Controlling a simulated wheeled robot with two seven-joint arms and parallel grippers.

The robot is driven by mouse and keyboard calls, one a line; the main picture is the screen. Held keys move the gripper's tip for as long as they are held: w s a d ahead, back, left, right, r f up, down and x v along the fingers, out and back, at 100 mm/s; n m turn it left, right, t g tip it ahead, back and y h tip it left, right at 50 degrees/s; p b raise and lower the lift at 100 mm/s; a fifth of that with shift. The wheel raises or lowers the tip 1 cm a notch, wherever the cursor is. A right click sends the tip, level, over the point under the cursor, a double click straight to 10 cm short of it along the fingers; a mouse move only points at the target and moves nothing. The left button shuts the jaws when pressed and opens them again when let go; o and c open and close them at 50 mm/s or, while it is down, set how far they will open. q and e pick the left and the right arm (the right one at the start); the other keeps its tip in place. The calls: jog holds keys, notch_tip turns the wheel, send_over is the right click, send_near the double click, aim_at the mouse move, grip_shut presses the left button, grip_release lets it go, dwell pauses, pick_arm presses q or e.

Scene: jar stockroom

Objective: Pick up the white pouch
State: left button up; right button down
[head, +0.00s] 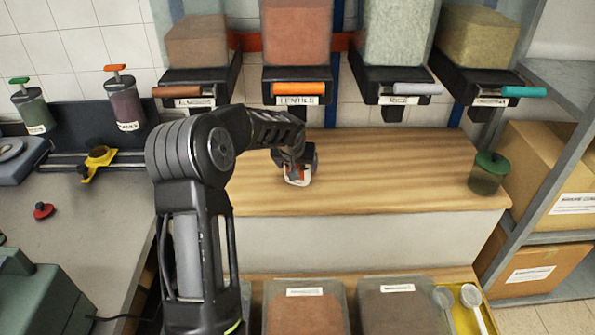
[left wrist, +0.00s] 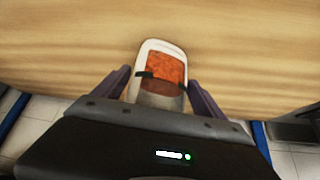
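The white pouch (left wrist: 147,52) has an orange-red window and a dark strip on its front. It lies between the two fingers of my left gripper (left wrist: 158,78) in the left wrist view. A small gap shows at the left finger, and the right finger is very close to the pouch's edge. The fingers look open around it. In the head view the pouch (head: 298,180) is on the wooden counter (head: 390,185), below my left gripper (head: 297,165), which hides its upper part. My right gripper is not in view.
A green-lidded jar (head: 488,173) stands at the counter's right end. Several dispensers with coloured handles, such as the orange one (head: 303,88), hang behind. Two open bins (head: 305,305) sit at the front. The counter between pouch and jar is clear.

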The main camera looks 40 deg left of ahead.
pick_arm(q)
jog(key=c, duration=1.5)
jog(key=shift+o, duration=0.2)
jog(key=shift+r, duration=0.2)
jog(key=shift+w+r, duration=0.1)
jog(key=shift+r, duration=0.45)
jog(key=s+d+b, duration=0.2)
jog(key=s+d, duration=0.2)
jog(key=s, duration=0.4)
jog(key=s+d+b, duration=0.3)
jog(key=s+d, duration=0.1)
jog(key=s, duration=0.4)
jog(key=shift+d, duration=0.35)
